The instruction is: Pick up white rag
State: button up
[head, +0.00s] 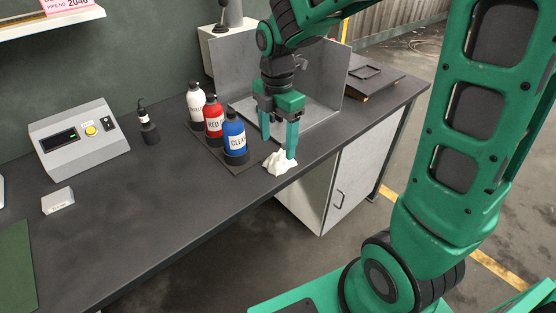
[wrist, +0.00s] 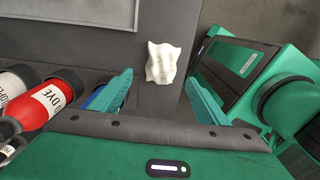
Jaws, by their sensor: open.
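The white rag (head: 280,162) is a small crumpled heap on the dark countertop near its front edge, just right of the blue bottle. It also shows in the wrist view (wrist: 162,63), ahead of and between the fingers. My gripper (head: 278,147) points down above the counter, its two teal fingers apart. In the head view, the right fingertip overlaps the rag's top edge; I cannot tell whether it touches. In the wrist view, the gripper (wrist: 160,90) is open and nothing is between its fingers.
White, red (head: 213,117) and blue (head: 235,138) bottles stand on a tray close left of my gripper. A grey metal enclosure (head: 310,65) stands behind it. A control box (head: 80,140), a small black bottle (head: 148,125) and a white block (head: 58,200) sit left. The front counter is clear.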

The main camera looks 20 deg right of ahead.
aim_at(280, 154)
jog(key=shift+d+f, duration=0.2)
jog(key=shift+f, duration=1.3)
jog(key=shift+d+f, duration=0.2)
jog(key=shift+f, duration=1.3)
jog(key=c, duration=1.2)
jog(key=shift+r, duration=0.5)
jog(key=r, duration=0.2)
jog(key=a+r, duration=0.1)
jog(key=shift+s+r, duration=0.15)
jog(key=shift+r, duration=0.25)
jog(key=s+a+r, duration=0.2)
jog(key=a, duration=0.1)
jog(key=s+a+r, duration=0.1)
jog(key=a+r, duration=0.1)
jog(key=a, duration=0.1)
jog(key=s+a+r, duration=0.2)
jog(key=a, duration=0.1)
jog(key=shift+s+r, duration=0.15)
jog(key=shift+s, duration=0.15)
